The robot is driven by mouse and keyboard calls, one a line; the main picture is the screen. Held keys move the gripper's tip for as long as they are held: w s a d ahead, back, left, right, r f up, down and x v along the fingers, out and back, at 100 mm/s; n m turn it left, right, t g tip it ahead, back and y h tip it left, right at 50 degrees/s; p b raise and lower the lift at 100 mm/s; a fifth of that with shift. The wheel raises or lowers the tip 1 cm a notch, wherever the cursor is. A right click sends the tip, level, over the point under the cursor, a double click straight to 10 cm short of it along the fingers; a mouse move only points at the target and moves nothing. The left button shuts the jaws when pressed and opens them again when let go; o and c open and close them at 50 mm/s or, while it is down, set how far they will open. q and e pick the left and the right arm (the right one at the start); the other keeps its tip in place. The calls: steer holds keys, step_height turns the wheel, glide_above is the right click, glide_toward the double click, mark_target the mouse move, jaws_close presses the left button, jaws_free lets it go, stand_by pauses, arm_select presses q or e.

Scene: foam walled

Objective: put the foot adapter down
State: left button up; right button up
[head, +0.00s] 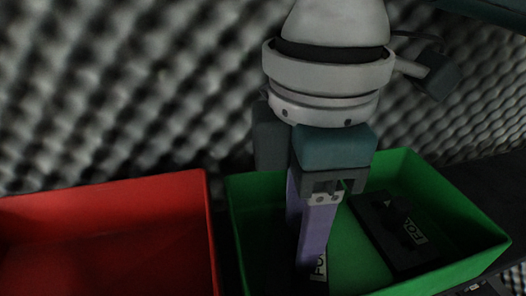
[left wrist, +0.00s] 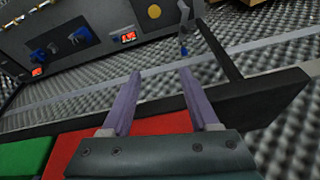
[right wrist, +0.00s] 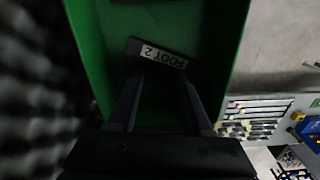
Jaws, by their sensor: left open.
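A dark foot adapter with a "FOOT 2" label (right wrist: 157,52) is inside the green bin, at my right gripper's fingertips in the right wrist view. My right gripper (right wrist: 160,78) points down into the bin with its fingers apart; whether they touch the adapter is unclear. In the head view the right gripper (head: 310,262) with purple fingers reaches into the green bin (head: 455,205), hiding most of the adapter, with part of its label (head: 319,264) showing. My left gripper (left wrist: 160,72) is open and empty above the red bin's area.
Another dark labelled part (head: 390,232) lies in the green bin's right side. A red bin (head: 110,190) stands to the left, empty where visible. Grey foam wall (head: 130,90) rises behind. A grey panel with blue parts (left wrist: 90,40) shows in the left wrist view.

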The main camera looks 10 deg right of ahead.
steer(key=shift+o, duration=0.3)
steer(key=shift+r, duration=0.2)
steer(key=shift+w+r, duration=0.1)
steer(key=shift+r, duration=0.2)
step_height(320, 180, up, 11)
steer(key=b, duration=0.3)
steer(key=shift+r, duration=0.2)
